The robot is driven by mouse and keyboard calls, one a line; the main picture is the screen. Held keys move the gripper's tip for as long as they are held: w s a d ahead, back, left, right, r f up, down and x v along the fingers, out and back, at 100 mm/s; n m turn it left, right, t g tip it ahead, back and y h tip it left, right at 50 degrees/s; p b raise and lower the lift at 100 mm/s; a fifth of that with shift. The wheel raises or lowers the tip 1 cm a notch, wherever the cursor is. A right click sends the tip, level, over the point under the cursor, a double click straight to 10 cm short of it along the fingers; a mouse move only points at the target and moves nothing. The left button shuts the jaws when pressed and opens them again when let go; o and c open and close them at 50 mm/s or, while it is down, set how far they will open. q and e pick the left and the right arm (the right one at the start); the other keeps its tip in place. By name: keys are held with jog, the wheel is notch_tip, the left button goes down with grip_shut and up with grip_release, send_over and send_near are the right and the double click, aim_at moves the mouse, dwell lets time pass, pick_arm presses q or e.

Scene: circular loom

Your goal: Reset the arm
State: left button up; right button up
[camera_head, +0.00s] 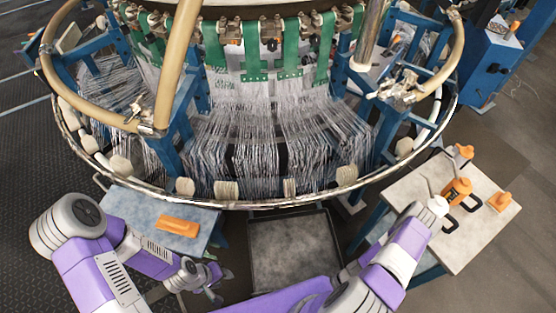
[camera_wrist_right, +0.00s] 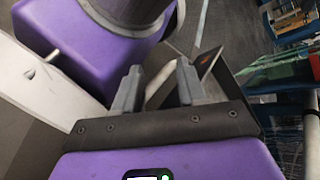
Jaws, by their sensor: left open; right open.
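My left arm comes in from the left in the head view, and its gripper (camera_head: 213,284) hangs low near the front edge of the small left table, open with nothing seen in it. My right arm reaches up from the bottom right of the head view; its jaws cannot be made out there. In the right wrist view my right gripper (camera_wrist_right: 158,90) is open, its two dark fingers apart with nothing held between them. Purple parts of my own body fill the upper left of that view.
The circular loom (camera_head: 290,202) spans the top, with white threads and green straps. A small left table (camera_head: 140,205) bears an orange block (camera_head: 179,226). A right table (camera_head: 480,235) bears an orange-and-black tool (camera_head: 457,191) and orange pieces. A grey platform (camera_head: 292,250) lies between.

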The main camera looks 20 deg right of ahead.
jog(key=w+a+r+n+t+h, duration=0.1)
jog(key=w+a+r+h, duration=0.2)
jog(key=w+r, duration=0.4)
jog(key=w+a+r+n+t+h+p, duration=0.1)
jog(key=w+a+r+n+h, duration=0.1)
jog(key=w+a+r+h, duration=0.2)
notch_tip(320, 180, up, 4)
jog(key=w, duration=0.2)
jog(key=shift+w+a+r, duration=0.2)
jog(key=shift+w+a, duration=0.05)
jog(key=shift+w, duration=0.1)
jog(key=shift+a, duration=0.1)
